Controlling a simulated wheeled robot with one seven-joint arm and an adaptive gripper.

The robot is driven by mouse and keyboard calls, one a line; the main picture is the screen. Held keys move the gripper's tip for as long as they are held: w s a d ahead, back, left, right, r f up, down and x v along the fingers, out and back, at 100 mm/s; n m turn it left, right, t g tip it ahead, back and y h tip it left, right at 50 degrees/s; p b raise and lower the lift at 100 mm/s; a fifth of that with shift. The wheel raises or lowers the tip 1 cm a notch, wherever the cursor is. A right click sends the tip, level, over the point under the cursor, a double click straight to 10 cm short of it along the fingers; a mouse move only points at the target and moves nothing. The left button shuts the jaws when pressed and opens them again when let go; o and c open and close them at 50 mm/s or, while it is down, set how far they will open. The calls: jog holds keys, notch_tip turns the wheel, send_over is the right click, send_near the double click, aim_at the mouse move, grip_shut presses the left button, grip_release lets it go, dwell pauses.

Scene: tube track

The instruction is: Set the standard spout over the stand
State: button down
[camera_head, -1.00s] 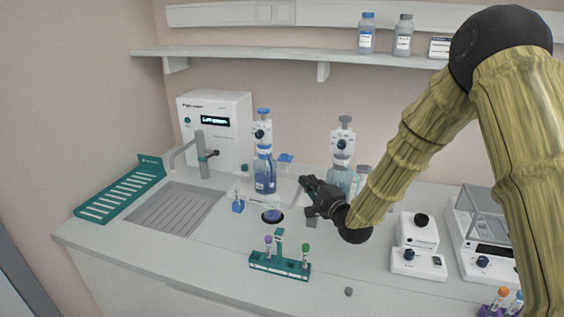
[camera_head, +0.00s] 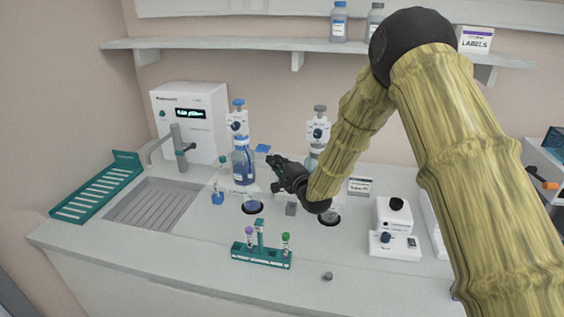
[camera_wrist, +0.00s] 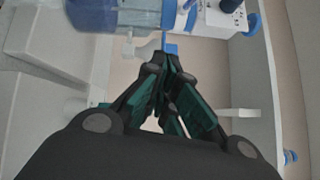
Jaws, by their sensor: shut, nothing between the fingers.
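The left bottle (camera_head: 243,168) holds blue liquid and carries a white dispenser head (camera_head: 237,126) with a blue top. A small blue piece (camera_head: 262,149), apparently at its spout end, sticks out to the right; it also shows in the wrist view (camera_wrist: 171,48). My gripper (camera_head: 273,162) is shut and empty, just right of this bottle and close below the blue piece. In the wrist view its fingertips (camera_wrist: 166,58) meet beside a pale nozzle (camera_wrist: 146,50); contact is unclear. A dark round stand (camera_head: 253,207) with a blue-tinted vessel is in front. Which part is the standard spout is not readable.
A second bottle with a grey-topped dispenser (camera_head: 319,131) is partly hidden behind my arm. The sink (camera_head: 155,205) is farther left. The front counter is mostly clear.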

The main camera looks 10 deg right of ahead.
jog(key=shift+w+a+r+p, duration=0.35)
jog(key=shift+w+a+r, duration=0.1)
jog(key=shift+w, duration=0.2)
jog(key=shift+w+a+r+p, duration=0.35)
jog(key=shift+w+a, duration=0.1)
jog(key=shift+w, duration=0.15)
jog(key=a, duration=0.1)
jog(key=s+a, duration=0.1)
jog(key=a, duration=0.1)
jog(key=shift+s+a+r+p, duration=0.2)
jog(key=shift+s+r+p, duration=0.1)
jog(key=shift+a+t+h, duration=0.15)
jog(key=shift+t+h, duration=0.15)
jog(key=shift+h, duration=0.2)
